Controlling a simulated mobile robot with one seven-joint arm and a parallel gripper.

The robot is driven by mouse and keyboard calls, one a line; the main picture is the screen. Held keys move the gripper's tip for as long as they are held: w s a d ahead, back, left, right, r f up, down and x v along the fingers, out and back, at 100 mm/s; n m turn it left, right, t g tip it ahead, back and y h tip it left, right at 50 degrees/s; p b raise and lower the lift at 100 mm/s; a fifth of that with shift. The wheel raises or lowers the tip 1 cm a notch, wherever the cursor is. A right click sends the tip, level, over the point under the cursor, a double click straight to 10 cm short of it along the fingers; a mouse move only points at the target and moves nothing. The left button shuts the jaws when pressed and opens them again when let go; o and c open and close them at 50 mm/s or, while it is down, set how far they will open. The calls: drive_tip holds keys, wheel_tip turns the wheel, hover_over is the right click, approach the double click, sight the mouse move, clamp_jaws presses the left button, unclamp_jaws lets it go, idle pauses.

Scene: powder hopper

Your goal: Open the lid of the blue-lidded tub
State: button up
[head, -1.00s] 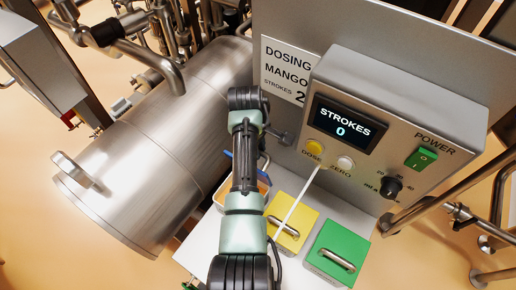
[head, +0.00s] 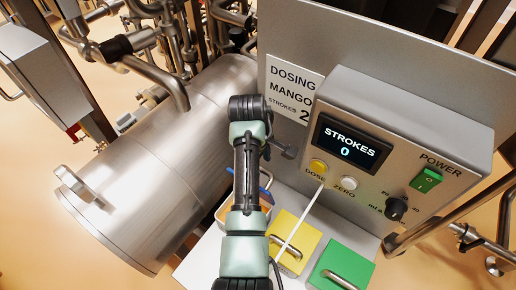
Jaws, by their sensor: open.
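Thin blue edges (head: 268,177) show beside my arm, just behind a tub with orange showing (head: 229,213) at the left end of the white shelf. They look like part of the blue lid, but my arm covers most of the tub, so I cannot tell how far the lid is raised. My arm runs up the middle of the head view, over the tub. A yellow-lidded tub (head: 297,236) and a green-lidded tub (head: 350,259), both with bar handles, stand to the right with lids shut.
A grey control box (head: 425,115) overhangs the shelf (head: 207,252); its display (head: 345,146) reads STROKES 0. A thin white rod (head: 305,215) slants over the yellow lid. A large steel cylinder (head: 145,170) lies at left. Pipes (head: 445,222) stand at right.

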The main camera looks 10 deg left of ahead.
wheel_tip(320, 180, up, 10)
drive_tip(key=s+b, duration=0.1)
drive_tip(key=s, duration=0.1)
drive_tip(key=shift+a, duration=0.3)
drive_tip(key=shift+f, duration=0.1)
